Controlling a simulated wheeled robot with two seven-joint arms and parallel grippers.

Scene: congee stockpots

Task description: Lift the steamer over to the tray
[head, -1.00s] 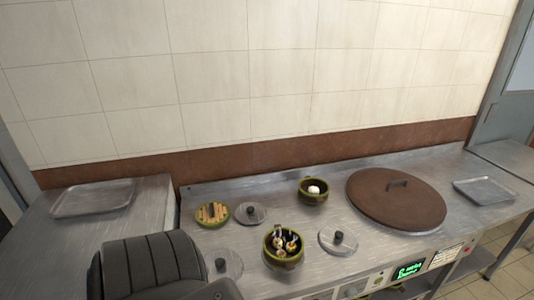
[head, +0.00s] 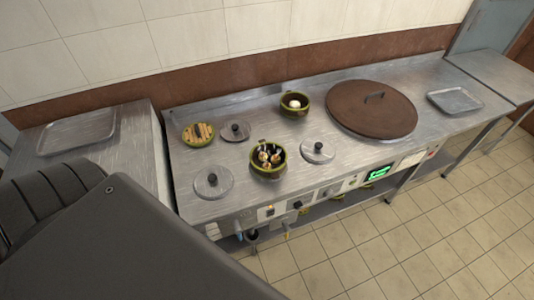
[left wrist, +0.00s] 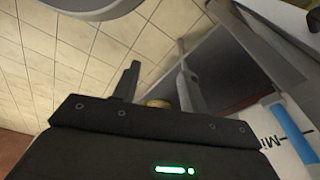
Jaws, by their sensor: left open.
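Three green-rimmed round steamers stand on the steel counter in the head view. One (head: 198,134) at the left holds stick-shaped yellow-brown pieces. One (head: 268,160) at the front holds several dark and pale pieces. One (head: 295,104) at the back holds a white round piece. A steel tray (head: 77,131) lies on the left side table, and another tray (head: 455,101) lies at the right. My left gripper (left wrist: 158,75) is open in the left wrist view, with a small tan round thing (left wrist: 158,103) partly visible beyond its fingers. My right gripper is out of view.
Three flat lids with black knobs, left (head: 213,181), back (head: 235,131) and right (head: 318,150), lie among the steamers. A big brown pot lid (head: 372,108) covers the right part of the counter. My arm fills the lower left. Tiled floor is clear at the right front.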

